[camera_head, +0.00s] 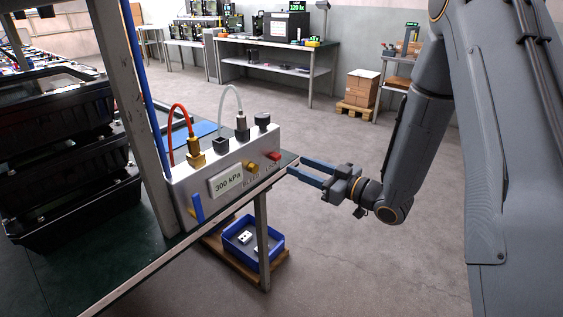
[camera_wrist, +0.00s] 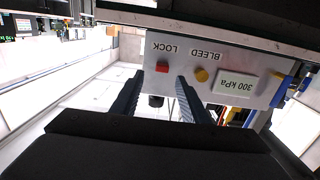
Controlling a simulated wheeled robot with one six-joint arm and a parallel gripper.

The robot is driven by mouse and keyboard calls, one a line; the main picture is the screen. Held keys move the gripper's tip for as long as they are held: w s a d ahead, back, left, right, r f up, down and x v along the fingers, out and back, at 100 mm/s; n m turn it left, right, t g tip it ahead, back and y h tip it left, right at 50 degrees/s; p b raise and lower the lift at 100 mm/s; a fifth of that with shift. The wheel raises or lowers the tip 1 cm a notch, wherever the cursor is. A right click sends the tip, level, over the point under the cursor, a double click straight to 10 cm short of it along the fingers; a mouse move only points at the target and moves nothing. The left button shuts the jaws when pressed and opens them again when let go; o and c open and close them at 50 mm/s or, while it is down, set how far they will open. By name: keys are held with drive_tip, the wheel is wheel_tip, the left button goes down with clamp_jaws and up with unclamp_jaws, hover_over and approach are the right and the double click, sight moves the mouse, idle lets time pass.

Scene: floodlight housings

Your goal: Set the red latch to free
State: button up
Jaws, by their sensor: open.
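The red latch (camera_head: 273,156) is a small red piece at the right end of the pale panel box (camera_head: 212,188). In the wrist view the red latch (camera_wrist: 162,67) sits beside the word LOCK, and the panel (camera_wrist: 215,60) appears upside down. My gripper (camera_head: 295,166) is open and empty, just right of the panel. In the wrist view my gripper (camera_wrist: 159,79) has its two fingers either side of the latch in the picture, with the latch near the tips. I cannot tell any contact. The latch's exact setting is too small to read.
A yellow BLEED knob (camera_head: 252,168) is beside the latch, and a display (camera_head: 228,184) reads 300 kPa. Hoses and fittings stand on the box. A metal post (camera_head: 128,95) and black crates (camera_head: 62,160) are left. A blue bin (camera_head: 252,238) sits below.

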sight(279, 157)
drive_tip(key=shift+y, duration=0.3)
drive_tip(key=x, duration=0.7)
drive_tip(key=shift+w+a+r+p, duration=0.1)
drive_tip(key=shift+a+p, duration=0.2)
drive_tip(key=shift+a, duration=0.1)
clamp_jaws()
